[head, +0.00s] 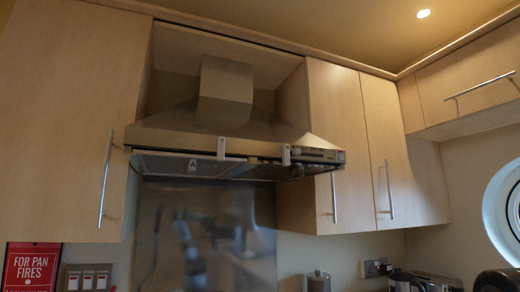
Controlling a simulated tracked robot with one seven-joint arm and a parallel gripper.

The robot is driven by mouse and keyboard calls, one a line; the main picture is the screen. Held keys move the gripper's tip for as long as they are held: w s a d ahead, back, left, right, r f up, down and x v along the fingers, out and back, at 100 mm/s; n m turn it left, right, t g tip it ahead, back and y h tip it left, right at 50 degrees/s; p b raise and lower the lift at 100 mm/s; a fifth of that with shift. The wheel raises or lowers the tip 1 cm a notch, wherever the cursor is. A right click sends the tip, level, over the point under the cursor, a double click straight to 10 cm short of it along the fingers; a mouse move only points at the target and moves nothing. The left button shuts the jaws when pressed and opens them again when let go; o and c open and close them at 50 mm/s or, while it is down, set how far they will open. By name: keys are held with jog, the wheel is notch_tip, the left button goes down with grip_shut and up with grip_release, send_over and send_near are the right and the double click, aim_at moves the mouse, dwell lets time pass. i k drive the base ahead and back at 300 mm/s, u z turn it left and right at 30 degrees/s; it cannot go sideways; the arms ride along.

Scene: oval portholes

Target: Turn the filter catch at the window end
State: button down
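The metal cooker hood (215,137) hangs between the wall cupboards, seen from below. A flat filter panel (180,164) marked "A" fills the left part of its underside. The right part of the underside (300,172) looks darker, and its detail is hard to make out. Two small pale upright catches show at the hood's front edge: a left one (221,148) and one nearer the window end (286,155). Both look upright. The round porthole window (490,210) is at the right edge. My gripper is not in view.
Cupboard doors with long bar handles flank the hood, on the left (106,178) and right (334,198). A shiny splashback (205,235) is below it. A canister (318,282), a kettle (402,281) and a toaster (440,283) stand low at right. Space directly below the hood looks clear.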

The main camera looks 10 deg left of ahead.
aim_at(285, 151)
jog(key=z, duration=0.7)
jog(key=k, duration=1.25)
jog(key=u, duration=0.6)
jog(key=i, duration=1)
jog(key=z, duration=0.05)
